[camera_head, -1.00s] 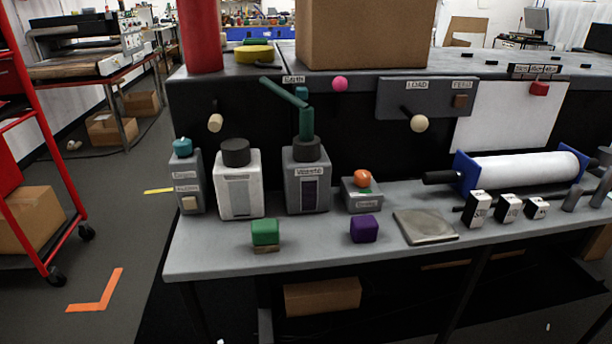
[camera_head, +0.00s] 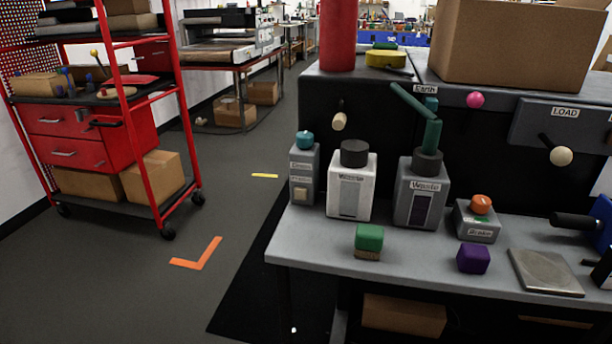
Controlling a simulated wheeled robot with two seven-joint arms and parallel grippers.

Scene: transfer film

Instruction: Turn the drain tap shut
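A teal-green pipe (camera_head: 432,135) runs down into the dark neck of a grey bottle labelled Waste (camera_head: 420,190). A long teal lever (camera_head: 412,101) slants from upper left down to the pipe's top, beside a small blue-teal piece (camera_head: 431,104) on the machine's front. This looks like the drain tap; I cannot tell from here whether it is open or shut. A small label above it is hard to read. Neither of my grippers is in view, and nothing touches the lever.
On the grey bench (camera_head: 310,250) stand a white bottle (camera_head: 351,185), a small grey box with a teal knob (camera_head: 304,170), a green block (camera_head: 369,238), a purple block (camera_head: 473,258) and an orange-button box (camera_head: 478,220). A red cart (camera_head: 170,130) stands left; floor between is clear.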

